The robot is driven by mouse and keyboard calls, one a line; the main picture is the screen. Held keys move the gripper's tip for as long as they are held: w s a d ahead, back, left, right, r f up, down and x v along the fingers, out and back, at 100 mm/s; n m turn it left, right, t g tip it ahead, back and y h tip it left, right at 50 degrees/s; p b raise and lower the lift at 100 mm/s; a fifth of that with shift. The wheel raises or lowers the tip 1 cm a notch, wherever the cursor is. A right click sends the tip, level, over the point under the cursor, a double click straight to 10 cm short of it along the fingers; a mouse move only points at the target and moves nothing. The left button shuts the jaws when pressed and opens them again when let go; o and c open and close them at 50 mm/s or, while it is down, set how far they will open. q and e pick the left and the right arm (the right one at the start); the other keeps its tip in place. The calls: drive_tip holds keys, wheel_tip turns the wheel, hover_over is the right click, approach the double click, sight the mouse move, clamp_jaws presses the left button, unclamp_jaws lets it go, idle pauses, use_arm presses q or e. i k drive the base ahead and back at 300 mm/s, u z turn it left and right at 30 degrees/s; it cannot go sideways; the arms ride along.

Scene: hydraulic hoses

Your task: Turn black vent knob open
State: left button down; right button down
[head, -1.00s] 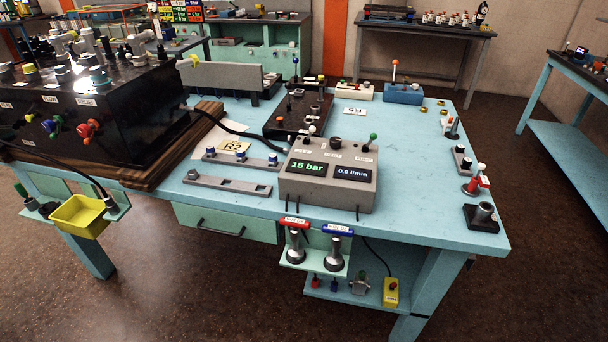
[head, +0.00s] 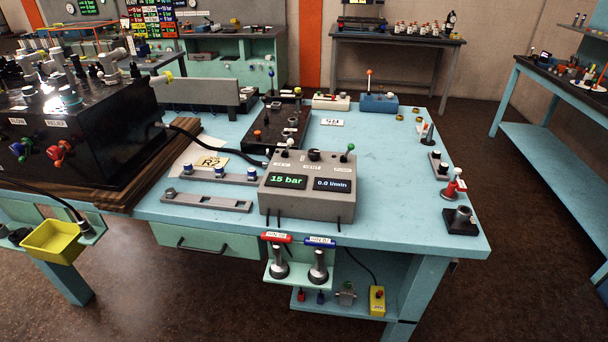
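The black vent knob (head: 314,155) sits on top of the grey control box (head: 306,204), in the middle above the word VENT. A white-topped lever (head: 289,144) stands to its left and a green-topped lever (head: 349,149) to its right. The box's left display (head: 286,181) reads 15 bar and its right display (head: 332,185) reads 0.0 l/min. The knob is too small here to tell which way it is turned. Neither of my grippers shows in the head view.
The blue table (head: 400,202) has clear room right of the box. A grey slotted bar (head: 206,201) lies left of it. Two hose-end tools (head: 299,262) hang below the front edge. A black block with coloured knobs (head: 80,130) fills the left side. A black fitting (head: 461,221) stands near the right corner.

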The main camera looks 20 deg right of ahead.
sight(314, 154)
drive_tip(key=z, duration=0.05)
drive_tip(key=k, duration=0.5)
drive_tip(key=z, duration=1.75)
drive_tip(key=i, duration=1.3)
drive_tip(key=u, duration=0.65)
